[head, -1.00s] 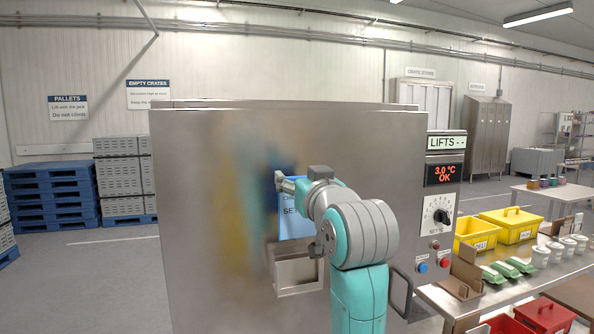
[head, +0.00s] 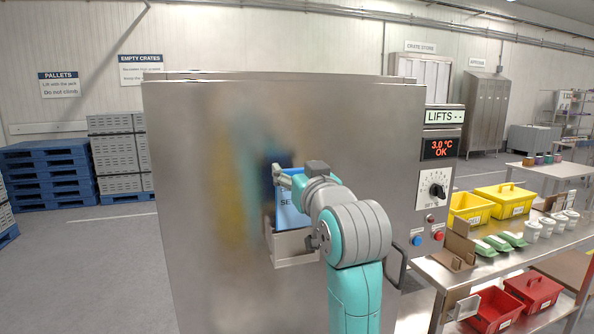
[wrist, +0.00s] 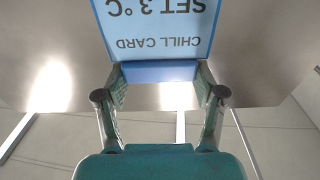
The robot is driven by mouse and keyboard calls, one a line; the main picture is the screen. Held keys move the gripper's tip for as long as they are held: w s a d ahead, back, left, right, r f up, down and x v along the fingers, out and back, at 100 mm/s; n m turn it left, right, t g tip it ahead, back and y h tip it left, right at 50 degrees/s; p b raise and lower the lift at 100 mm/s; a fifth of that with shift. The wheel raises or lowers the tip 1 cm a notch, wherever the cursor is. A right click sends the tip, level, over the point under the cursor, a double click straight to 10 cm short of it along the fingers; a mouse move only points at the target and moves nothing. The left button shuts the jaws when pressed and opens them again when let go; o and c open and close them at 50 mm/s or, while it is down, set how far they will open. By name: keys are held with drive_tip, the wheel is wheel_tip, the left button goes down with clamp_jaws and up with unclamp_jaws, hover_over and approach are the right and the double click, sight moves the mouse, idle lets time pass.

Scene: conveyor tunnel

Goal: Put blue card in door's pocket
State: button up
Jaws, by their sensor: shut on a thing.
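The blue card (head: 287,213) is upright in front of the steel door (head: 205,150). In the wrist view the card (wrist: 155,30) reads "CHILL CARD SET 3°C" upside down. My gripper (wrist: 160,72) is shut on the card, one finger at each side. In the head view my gripper (head: 284,174) is at the card's upper part, and my arm covers the card's right side. The door's pocket (head: 292,250) is an open-topped metal holder directly below. The card's lower edge meets the pocket's opening; how deep it sits inside cannot be told.
A door handle (head: 402,268) and a control panel (head: 437,190) with a dial are to the right. A steel table (head: 470,262) with yellow boxes (head: 505,200) and cups stands further right. Blue pallets (head: 48,175) and grey crates are at the left. The floor there is clear.

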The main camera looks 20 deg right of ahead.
drive_tip(key=shift+f, duration=0.15)
wheel_tip(320, 180, down, 8)
drive_tip(key=o, duration=1.8)
drive_tip(key=shift+o, duration=0.2)
drive_tip(key=shift+s, duration=0.1)
drive_tip(key=s, duration=0.7)
drive_tip(key=shift+s+f, duration=0.2)
